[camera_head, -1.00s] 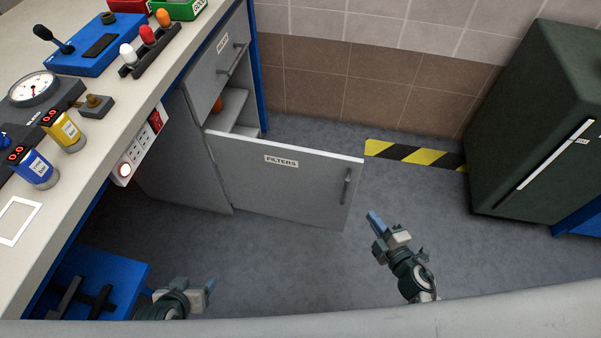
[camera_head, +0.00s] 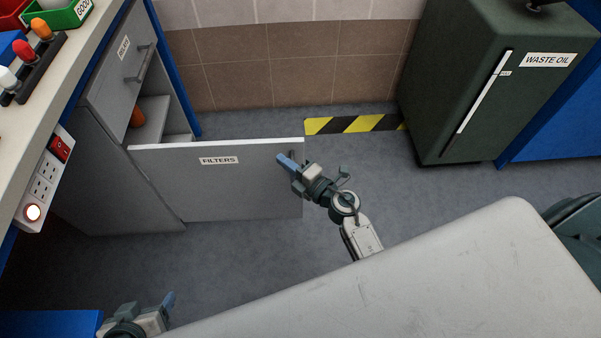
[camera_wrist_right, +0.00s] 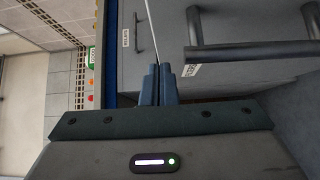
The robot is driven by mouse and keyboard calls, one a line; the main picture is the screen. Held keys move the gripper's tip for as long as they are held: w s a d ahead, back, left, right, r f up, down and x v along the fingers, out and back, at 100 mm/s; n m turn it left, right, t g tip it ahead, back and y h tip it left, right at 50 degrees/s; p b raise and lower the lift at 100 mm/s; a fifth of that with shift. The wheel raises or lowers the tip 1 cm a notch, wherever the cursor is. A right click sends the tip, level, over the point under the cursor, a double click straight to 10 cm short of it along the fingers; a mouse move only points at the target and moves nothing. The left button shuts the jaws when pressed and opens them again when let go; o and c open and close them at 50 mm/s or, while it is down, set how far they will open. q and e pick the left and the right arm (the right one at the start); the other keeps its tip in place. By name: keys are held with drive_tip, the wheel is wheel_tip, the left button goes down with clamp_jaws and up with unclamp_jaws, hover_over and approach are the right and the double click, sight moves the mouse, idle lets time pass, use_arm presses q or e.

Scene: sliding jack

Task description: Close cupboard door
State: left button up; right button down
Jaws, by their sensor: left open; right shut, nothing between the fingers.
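The grey cupboard door (camera_head: 225,185) labelled FILTERS stands swung open, out from the workbench cabinet. My right gripper (camera_head: 285,161) is shut and empty. In the head view it overlaps the door's outer right end, over the handle area; whether it touches cannot be told. In the right wrist view the shut fingers (camera_wrist_right: 158,85) point toward the door's top edge, with the door handle (camera_wrist_right: 250,50) to the right. My left gripper (camera_head: 168,303) is open and low at the left, away from the door.
A closed drawer (camera_head: 120,65) sits above the cupboard opening. The workbench top (camera_head: 60,85) is at the left, with a socket panel (camera_head: 43,180). A dark green waste oil cabinet (camera_head: 470,90) stands at right. Striped floor tape (camera_head: 355,124) lies behind the door.

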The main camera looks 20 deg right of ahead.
sight(276, 144)
drive_tip(key=shift+w+d, duration=0.35)
drive_tip(key=shift+w, duration=0.5)
drive_tip(key=shift+w+d, duration=0.35)
drive_tip(key=shift+w, duration=0.45)
